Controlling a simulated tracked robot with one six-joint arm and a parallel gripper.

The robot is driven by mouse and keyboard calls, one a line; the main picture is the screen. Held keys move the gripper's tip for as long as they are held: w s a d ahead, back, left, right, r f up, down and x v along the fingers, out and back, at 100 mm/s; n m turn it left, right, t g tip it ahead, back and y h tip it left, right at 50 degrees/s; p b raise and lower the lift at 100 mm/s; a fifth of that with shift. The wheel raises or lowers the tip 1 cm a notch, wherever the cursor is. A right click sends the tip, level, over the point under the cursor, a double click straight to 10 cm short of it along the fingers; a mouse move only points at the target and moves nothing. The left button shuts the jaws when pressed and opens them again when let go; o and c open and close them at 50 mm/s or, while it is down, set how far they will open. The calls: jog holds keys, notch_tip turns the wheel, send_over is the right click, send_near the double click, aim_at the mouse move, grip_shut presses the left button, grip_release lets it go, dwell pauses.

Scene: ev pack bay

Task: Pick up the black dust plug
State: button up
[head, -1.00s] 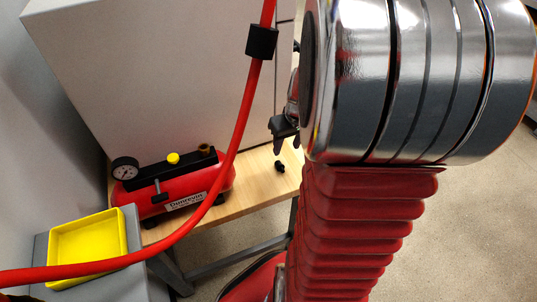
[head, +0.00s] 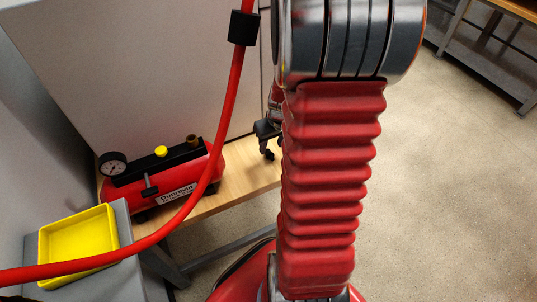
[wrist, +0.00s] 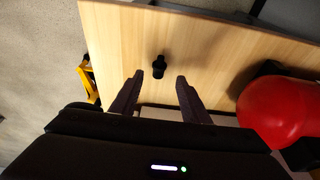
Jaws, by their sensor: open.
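The black dust plug (wrist: 159,66) stands on the light wooden bench (wrist: 225,50) in the wrist view. My gripper (wrist: 160,78) is open and empty, with one dark finger to each side of the plug's line in the picture. The plug shows just beyond the fingertips, roughly centred between them; I cannot tell the height gap. In the head view my gripper (head: 267,143) is small and partly hidden behind my arm. The plug (head: 269,155) shows there as a dark spot just under the fingers.
A red compressor tank (head: 170,178) with a gauge stands left on the bench; it is close right in the wrist view (wrist: 272,110). A yellow tray (head: 78,247) sits on a grey cabinet. A red hose (head: 229,105) crosses in front. A grey panel (head: 130,70) stands behind.

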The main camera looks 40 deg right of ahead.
aim_at(270, 153)
jog(key=shift+w+f, duration=0.15)
jog(key=shift+f, duration=0.3)
jog(key=shift+x, duration=2.6)
jog(key=shift+d, duration=0.1)
jog(key=shift+c, duration=0.4)
grip_shut()
notch_tip(270, 153, up, 10)
